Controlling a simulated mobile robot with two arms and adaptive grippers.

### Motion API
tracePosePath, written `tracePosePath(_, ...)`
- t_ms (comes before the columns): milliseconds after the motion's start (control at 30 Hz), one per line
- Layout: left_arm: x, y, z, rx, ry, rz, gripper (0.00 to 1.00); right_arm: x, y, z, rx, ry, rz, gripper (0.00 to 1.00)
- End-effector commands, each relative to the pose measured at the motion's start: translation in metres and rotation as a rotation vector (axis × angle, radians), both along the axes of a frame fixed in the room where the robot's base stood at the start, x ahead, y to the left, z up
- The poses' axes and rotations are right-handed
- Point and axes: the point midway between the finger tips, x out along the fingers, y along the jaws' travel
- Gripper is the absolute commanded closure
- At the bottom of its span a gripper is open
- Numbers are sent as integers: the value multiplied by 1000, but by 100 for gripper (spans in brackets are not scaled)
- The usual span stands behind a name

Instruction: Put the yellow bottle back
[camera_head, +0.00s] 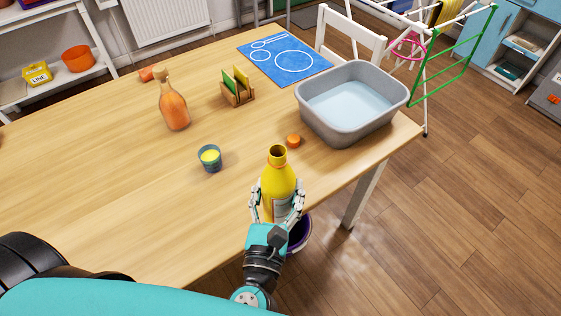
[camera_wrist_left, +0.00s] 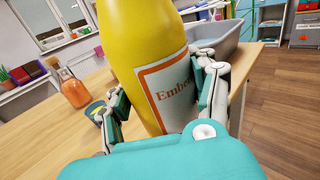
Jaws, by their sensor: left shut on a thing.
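The yellow bottle (camera_head: 279,186) is upright at the table's front edge, with its dark mouth open and a white label on its side. My left gripper (camera_head: 277,200) is shut on its body, with a finger on each side. In the left wrist view the yellow bottle (camera_wrist_left: 145,55) fills the middle between the fingers of my left gripper (camera_wrist_left: 160,105), its orange-framed label facing the camera. Its base is hidden, so I cannot tell whether it touches the table. A small orange cap (camera_head: 293,140) lies on the table just behind it. My right gripper is not in view.
On the wooden table (camera_head: 100,160) stand a cup with yellow contents (camera_head: 209,158), an orange bottle (camera_head: 173,106), a small wooden holder (camera_head: 238,95) and a grey water basin (camera_head: 352,125). A blue mat (camera_head: 284,60) lies behind. A purple bucket (camera_head: 300,234) is below the front edge.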

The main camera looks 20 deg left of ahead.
Motion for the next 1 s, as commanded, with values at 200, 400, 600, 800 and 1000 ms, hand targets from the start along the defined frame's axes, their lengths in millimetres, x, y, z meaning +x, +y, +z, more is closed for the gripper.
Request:
tracePosePath(200, 55, 17, 3, 2, -8, 2, 96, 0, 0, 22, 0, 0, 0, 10)
tracePosePath(400, 105, 31, -3, 1, -7, 0, 96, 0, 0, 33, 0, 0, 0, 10)
tracePosePath(600, 136, 41, -9, 1, -5, -1, 96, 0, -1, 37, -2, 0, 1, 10)
tracePosePath(800, 141, 43, -28, 0, -2, 0, 96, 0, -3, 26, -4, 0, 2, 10)
tracePosePath(1000, 141, 43, -48, -1, -3, -1, 96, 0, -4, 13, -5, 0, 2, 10)
